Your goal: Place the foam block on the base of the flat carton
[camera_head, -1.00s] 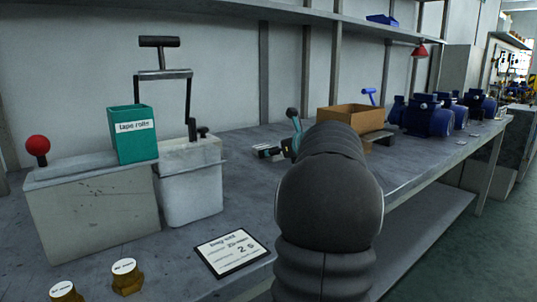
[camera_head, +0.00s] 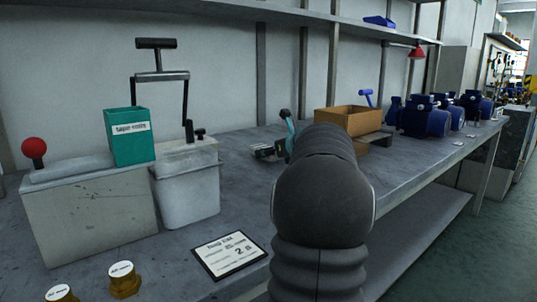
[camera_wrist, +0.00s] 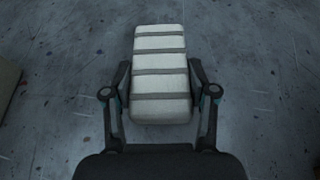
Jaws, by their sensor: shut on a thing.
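In the wrist view my gripper (camera_wrist: 161,95) is shut on the foam block (camera_wrist: 160,62), a pale block with several dark grey bands. The fingers press its two long sides near its lower end, and the rest reaches forward past the fingertips. Grey worktop lies below it; whether they touch I cannot tell. In the head view my arm hides the block. A brown open-topped carton (camera_head: 348,120) stands farther back on the bench, its lower part partly behind my arm. I cannot tell if this is the flat carton; its base is not visible.
On the bench's left are a teal tape-rolls box (camera_head: 131,137), a white bin (camera_head: 188,190), a red-knobbed grey block (camera_head: 90,210) and brass fittings (camera_head: 124,281). A label card (camera_head: 229,255) lies in front. Blue pumps (camera_head: 425,117) stand at the far right.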

